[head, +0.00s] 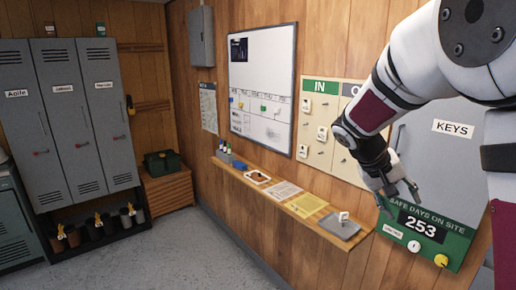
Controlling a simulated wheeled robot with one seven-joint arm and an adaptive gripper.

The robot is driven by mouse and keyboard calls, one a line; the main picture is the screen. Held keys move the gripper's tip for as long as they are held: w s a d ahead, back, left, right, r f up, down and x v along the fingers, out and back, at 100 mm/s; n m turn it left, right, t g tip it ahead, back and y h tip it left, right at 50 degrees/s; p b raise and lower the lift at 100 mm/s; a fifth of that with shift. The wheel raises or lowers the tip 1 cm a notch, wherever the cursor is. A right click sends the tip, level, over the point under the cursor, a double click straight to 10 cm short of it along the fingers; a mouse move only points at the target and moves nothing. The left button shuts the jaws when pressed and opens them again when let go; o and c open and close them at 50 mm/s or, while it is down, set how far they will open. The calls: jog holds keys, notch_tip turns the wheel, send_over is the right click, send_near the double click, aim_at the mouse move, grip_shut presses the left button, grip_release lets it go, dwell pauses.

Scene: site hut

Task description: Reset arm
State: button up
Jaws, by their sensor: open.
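My gripper (399,198) is at the right of the head view, at the end of my white and maroon arm. Its dark fingers are apart and I see nothing between them. It hangs in front of the wooden wall, near the upper left of the green "SAFE DAYS ON SITE" sign (458,221), which reads 253. I cannot tell whether a finger touches the sign. The arm reaches in from the upper right and covers part of the IN/OUT board (318,142) and part of the grey KEYS cabinet (432,155).
A whiteboard (262,60) hangs above. Grey lockers (60,110) and a wooden crate (168,192) stand at left. The middle floor is clear.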

jog(key=s+a+r+t+y, duration=0.1)
jog(key=s+a, duration=0.3)
jog(key=s, duration=0.4)
jog(key=s+a+r+n+t+y+b, duration=0.1)
jog(key=s+a+t+y, duration=0.1)
jog(key=s+a+y, duration=0.2)
jog(key=s+a+r+n+t+y, duration=0.1)
jog(key=s+a+y, duration=0.1)
jog(key=s+a, duration=0.4)
jog(key=s, duration=0.5)
jog(key=shift+s+a+r+t+y+b, duration=0.15)
jog(key=shift+s+r+t+y+b, duration=0.15)
jog(key=shift+s+y, duration=0.1)
